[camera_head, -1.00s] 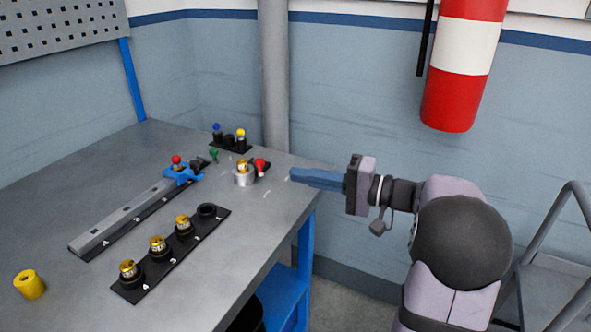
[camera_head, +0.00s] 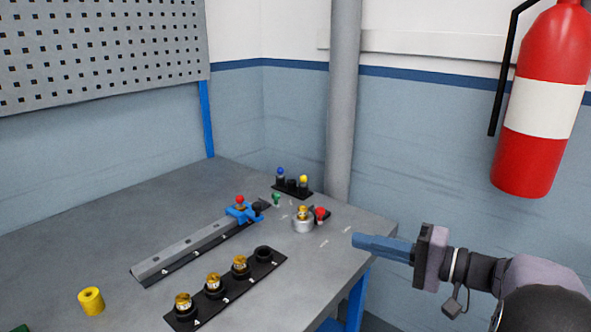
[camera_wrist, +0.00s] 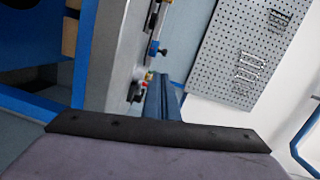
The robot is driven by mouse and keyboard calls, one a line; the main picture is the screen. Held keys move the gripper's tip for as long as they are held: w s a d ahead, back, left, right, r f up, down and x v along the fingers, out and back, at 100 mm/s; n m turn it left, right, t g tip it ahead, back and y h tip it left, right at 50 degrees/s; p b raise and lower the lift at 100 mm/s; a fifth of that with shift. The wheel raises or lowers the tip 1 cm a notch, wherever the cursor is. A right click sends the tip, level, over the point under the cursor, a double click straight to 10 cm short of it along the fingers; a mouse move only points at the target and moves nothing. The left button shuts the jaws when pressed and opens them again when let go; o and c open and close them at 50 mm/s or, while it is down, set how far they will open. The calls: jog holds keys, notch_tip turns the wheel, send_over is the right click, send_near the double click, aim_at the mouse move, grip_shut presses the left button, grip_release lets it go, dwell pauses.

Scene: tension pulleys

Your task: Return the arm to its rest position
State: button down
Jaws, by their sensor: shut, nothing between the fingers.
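In the wrist view, the fingers (camera_wrist: 160,97) show edge-on beyond the dark gripper body. My gripper touches nothing that I can see. My arm comes in from the lower right corner, and most of it is cut off.
The grey table (camera_head: 90,220) holds a rail (camera_head: 190,250) with a blue clamp (camera_head: 243,214), a black strip with brass-topped pulleys (camera_head: 213,283), a metal cup (camera_head: 302,222) and a yellow cylinder (camera_head: 91,301). A fire extinguisher (camera_head: 541,105) hangs on the right wall.

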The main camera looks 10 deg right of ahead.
jog(key=s+a+f+n+g+h+p, duration=0.2)
jog(key=s+a+g+p, duration=0.1)
jog(key=s+g, duration=0.2)
jog(key=s+a+f+n+g+h+p, duration=0.1)
jog(key=s+a+f+n+g+p, duration=0.25)
jog(key=s, duration=0.25)
jog(key=s+d+f+g+h+b, duration=0.1)
jog(key=s+f+h+b, duration=0.35)
jog(key=f, duration=0.65)
jog(key=s+f+g+h+b, duration=0.1)
jog(key=s+f+h+b, duration=0.2)
jog(key=s+f+h, duration=0.55)
notch_tip(320, 180, up, 21)
jog(key=w+y+p, duration=0.2)
jog(key=w+p, duration=0.1)
jog(key=p, duration=2)
jog(key=shift+r, duration=0.15)
jog(key=shift+d, duration=0.1)
